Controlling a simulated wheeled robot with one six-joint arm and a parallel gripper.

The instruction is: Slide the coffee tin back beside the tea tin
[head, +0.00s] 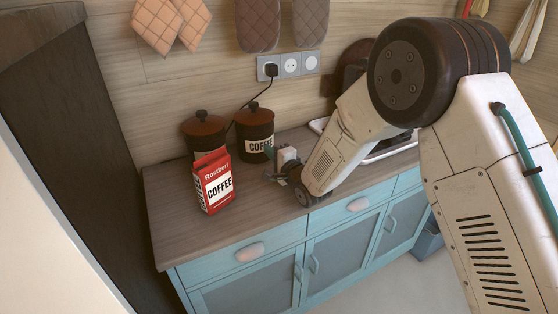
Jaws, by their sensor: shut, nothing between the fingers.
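The coffee tin (256,126), dark with a brown knobbed lid and a pale label reading COFFEE, stands upright on the counter near the wall. A second dark tin with a similar lid, likely the tea tin (203,133), stands to its left with a small gap between them. Its label is mostly hidden behind a red coffee packet (214,182). My gripper (270,170) is shut and empty, low over the counter at the front right of the coffee tin. It is close to the tin; I cannot tell whether they touch.
The red packet stands in front of the tins. A black cord runs from the wall socket (271,70) down behind the coffee tin. A pale tray (390,150) lies to the right, partly behind my arm. The counter's front left (185,235) is clear.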

